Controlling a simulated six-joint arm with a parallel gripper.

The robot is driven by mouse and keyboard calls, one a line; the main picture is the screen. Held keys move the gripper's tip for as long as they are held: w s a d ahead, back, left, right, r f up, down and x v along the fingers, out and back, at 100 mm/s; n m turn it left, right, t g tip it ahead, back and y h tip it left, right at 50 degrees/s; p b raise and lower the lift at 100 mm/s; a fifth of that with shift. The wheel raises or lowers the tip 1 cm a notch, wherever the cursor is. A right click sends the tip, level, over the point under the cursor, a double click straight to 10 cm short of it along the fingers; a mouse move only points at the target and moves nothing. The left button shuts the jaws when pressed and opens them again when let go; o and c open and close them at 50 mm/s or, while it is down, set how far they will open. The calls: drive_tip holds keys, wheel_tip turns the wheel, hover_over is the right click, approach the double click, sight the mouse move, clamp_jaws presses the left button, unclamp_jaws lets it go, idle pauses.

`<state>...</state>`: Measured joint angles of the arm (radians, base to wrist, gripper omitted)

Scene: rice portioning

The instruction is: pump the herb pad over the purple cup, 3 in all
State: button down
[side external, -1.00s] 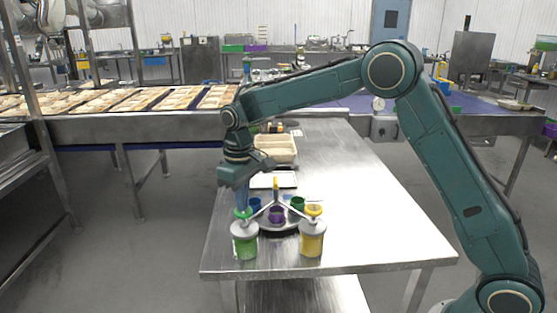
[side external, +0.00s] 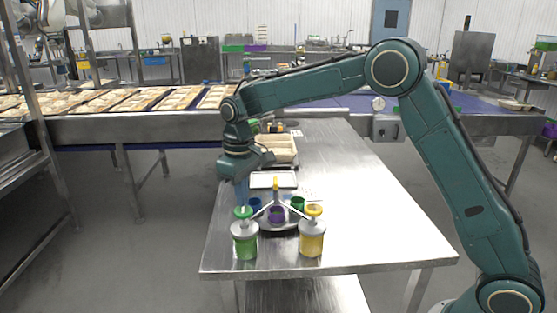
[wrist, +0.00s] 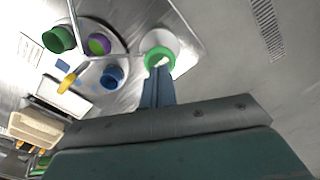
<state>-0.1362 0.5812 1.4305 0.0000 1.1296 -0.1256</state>
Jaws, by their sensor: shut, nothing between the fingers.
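The herb pad is the green pump top (side external: 243,212) on the green dispenser (side external: 245,244) at the table's near left. In the wrist view the green pad (wrist: 153,62) lies just beyond my fingertips. My gripper (side external: 242,204) points down, shut and empty, with its tips just above or at the pad; I cannot tell whether they touch. The purple cup (side external: 277,215) sits on the round tray (side external: 280,228), right of the green dispenser. It also shows upper left in the wrist view (wrist: 99,45). A grey spout arm reaches from the dispenser toward the purple cup. The cup's contents are unclear.
A blue cup (side external: 255,204) and a green cup (side external: 297,203) flank the purple one. Beige trays (side external: 280,148) lie farther back. The table's right side (side external: 370,210) is clear.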

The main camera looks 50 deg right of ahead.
sight(243, 210)
drive_tip(key=shift+f, duration=1.6)
drive_tip(key=shift+r, duration=1.6)
wheel_tip(243, 210, up, 6)
idle(0.8)
